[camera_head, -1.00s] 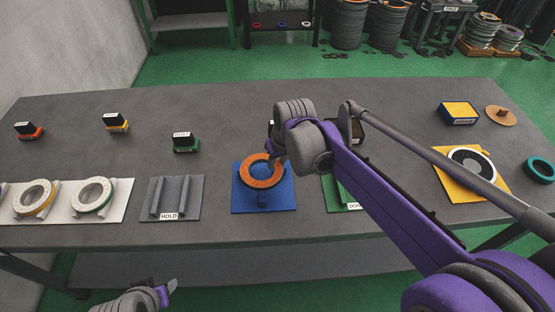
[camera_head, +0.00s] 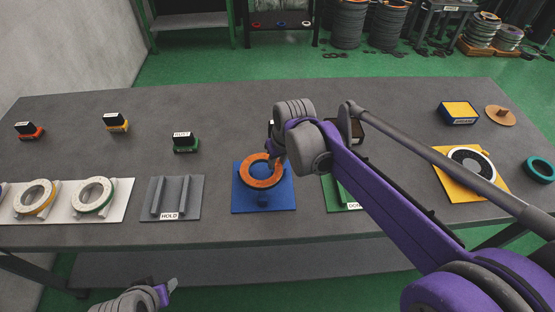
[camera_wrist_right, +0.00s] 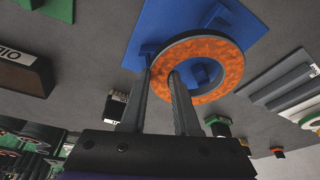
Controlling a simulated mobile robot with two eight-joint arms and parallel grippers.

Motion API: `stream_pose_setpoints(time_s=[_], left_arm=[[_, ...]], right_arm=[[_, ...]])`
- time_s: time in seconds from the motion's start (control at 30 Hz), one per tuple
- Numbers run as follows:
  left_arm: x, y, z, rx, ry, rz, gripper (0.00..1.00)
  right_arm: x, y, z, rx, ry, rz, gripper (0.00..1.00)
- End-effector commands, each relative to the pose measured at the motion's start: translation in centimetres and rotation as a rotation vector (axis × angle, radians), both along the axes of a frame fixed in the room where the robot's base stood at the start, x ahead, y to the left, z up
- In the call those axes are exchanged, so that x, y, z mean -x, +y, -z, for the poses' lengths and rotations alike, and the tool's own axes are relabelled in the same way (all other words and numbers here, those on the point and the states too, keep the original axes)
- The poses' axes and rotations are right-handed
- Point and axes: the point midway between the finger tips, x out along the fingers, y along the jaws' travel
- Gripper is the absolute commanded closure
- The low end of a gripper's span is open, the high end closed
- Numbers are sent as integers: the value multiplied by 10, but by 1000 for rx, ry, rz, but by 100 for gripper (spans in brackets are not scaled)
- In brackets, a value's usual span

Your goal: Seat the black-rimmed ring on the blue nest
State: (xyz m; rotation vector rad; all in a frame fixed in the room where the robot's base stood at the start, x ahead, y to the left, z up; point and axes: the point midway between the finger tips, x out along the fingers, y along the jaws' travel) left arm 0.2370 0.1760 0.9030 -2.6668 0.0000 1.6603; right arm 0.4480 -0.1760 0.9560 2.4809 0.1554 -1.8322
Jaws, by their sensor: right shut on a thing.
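The blue nest (camera_head: 285,201) is a square blue plate with raised blue parts, left of my right arm in the head view; it also shows in the wrist view (camera_wrist_right: 165,20). An orange-faced ring with a dark grey rim (camera_head: 255,181) is over the nest. My right gripper (camera_head: 281,160) is shut on the ring's wall. In the wrist view, one finger is in the hole of the ring (camera_wrist_right: 226,82) and the other outside it. I cannot tell whether the ring touches the nest. My left gripper (camera_head: 169,289) is low at the left, its jaws unclear.
A grey HOLD fixture (camera_head: 184,199) stands left of the nest. A white tray (camera_head: 120,208) with white-faced rings lies further left. A green fixture (camera_head: 336,196), partly behind my arm, is on the right. A yellow plate (camera_head: 453,181) carries a black-and-white ring; a teal ring (camera_head: 540,170) lies beyond.

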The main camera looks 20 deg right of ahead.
Motion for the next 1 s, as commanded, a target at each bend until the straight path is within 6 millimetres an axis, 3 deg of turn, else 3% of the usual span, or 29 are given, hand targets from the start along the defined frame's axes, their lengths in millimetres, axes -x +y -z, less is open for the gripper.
stream_pose_setpoints(time_s=[1.0], left_arm=[[1,0,6,0,3,0,50]], right_arm=[[0,0,9,-1,-1,1,100]])
